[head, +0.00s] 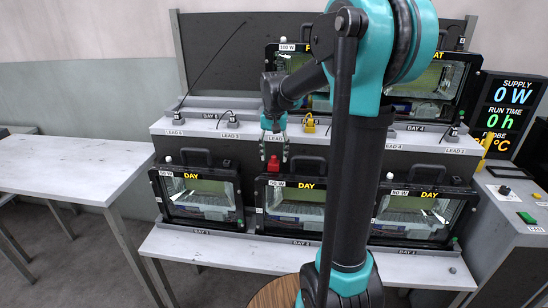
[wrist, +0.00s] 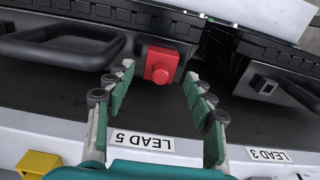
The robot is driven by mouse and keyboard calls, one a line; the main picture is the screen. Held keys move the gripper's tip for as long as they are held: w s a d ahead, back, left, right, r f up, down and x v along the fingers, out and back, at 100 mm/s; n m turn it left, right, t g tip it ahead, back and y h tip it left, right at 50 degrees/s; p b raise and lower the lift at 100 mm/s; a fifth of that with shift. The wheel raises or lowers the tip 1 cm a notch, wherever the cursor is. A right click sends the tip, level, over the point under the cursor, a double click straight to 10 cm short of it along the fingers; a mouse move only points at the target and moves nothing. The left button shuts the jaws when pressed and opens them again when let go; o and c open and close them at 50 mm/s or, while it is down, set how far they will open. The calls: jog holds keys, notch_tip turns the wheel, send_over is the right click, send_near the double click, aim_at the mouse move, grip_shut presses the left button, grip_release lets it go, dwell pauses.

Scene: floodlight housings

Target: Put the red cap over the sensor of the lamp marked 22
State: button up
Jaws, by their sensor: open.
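The red cap (head: 273,163) is a square block with a round knob. It is at the top left corner of the middle lower lamp (head: 295,208); the wrist view shows the cap (wrist: 161,65) at that housing's edge. What is beneath it is hidden. My gripper (head: 273,148) is open just above the cap, pointing down. In the wrist view its fingertips (wrist: 158,74) are on either side of the cap, with gaps. Lamps also stand at lower left (head: 200,195) and lower right (head: 412,212), with others on the upper shelf. I cannot read a 22 on any lamp.
The middle shelf edge with the LEAD 5 label (wrist: 143,140) is close under my gripper. A black handle (wrist: 62,42) is beside the cap. A yellow block (head: 309,123) sits on the upper shelf. The white table (head: 80,165) at left is bare.

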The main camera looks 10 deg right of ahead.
aim_at(274, 156)
notch_tip(274, 156, up, 12)
dwell(0.4)
jog(key=shift+s, duration=0.15)
